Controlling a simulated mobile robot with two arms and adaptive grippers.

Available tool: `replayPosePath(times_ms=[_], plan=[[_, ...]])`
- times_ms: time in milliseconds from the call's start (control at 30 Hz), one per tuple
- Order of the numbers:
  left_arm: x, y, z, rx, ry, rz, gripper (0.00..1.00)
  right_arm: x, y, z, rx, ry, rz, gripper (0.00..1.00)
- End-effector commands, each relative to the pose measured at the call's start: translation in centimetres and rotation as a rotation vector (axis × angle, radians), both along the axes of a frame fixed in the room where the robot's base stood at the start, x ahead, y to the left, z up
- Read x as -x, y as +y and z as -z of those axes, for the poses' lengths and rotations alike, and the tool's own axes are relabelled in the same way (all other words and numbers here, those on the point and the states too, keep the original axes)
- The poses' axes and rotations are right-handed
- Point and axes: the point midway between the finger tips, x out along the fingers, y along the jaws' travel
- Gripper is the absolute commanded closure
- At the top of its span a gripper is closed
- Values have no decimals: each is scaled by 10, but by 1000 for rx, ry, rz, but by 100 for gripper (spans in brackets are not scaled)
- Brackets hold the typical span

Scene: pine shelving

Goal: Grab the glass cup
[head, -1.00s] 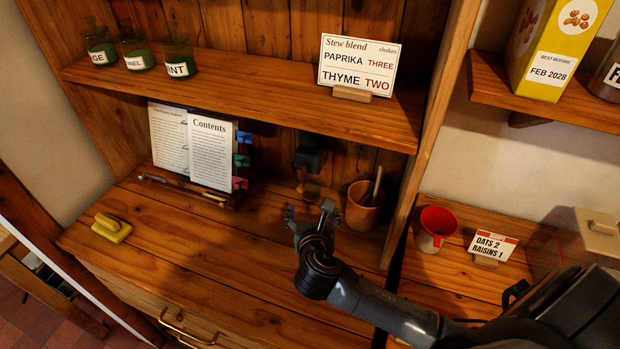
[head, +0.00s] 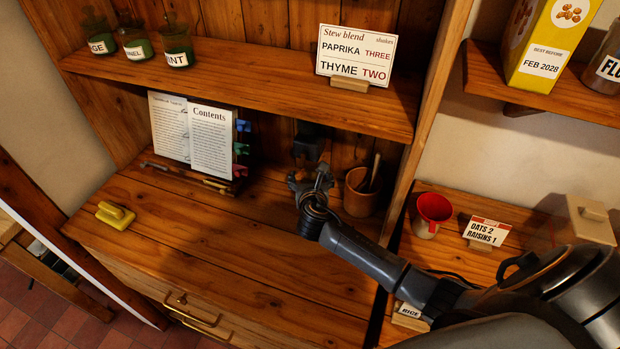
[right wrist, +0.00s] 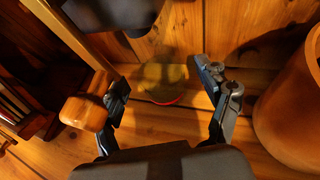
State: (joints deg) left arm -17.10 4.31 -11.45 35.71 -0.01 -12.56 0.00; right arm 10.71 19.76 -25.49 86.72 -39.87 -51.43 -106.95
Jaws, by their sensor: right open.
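The glass cup (right wrist: 163,78) shows in the right wrist view as a see-through round shape with a yellowish tint and a red line low on it. It stands on the wooden counter below a dark mill-like device (head: 309,140). My right gripper (head: 309,176) is open at the back of the counter. In the right wrist view its fingers (right wrist: 161,84) are spread with the cup between and beyond them; I see no grip on it. In the head view the gripper mostly hides the cup. My left gripper is not in view.
A wooden knob (right wrist: 86,112) sits close by the left finger in the wrist view. A brown pot (head: 360,194) with a utensil stands right of the gripper. An open book (head: 190,130) stands left. A shelf (head: 250,88) hangs above. The front counter is clear except a yellow object (head: 115,215).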

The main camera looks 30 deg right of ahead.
Motion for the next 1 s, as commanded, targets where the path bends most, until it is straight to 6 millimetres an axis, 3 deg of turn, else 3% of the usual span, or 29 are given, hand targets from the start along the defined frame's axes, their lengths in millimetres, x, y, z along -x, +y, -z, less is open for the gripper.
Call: replayPosePath(times_ms=[367, 600, 667, 1000], plan=[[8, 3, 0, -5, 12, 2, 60, -7, -3, 4, -2, 0, -1, 23], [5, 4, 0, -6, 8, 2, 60, -7, -3, 4, -1, 1, -1, 72], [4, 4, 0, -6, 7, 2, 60, -7, -3, 4, -1, 1, -1, 82], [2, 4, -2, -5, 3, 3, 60, -7, -4, 3, 0, 1, 0, 82]])
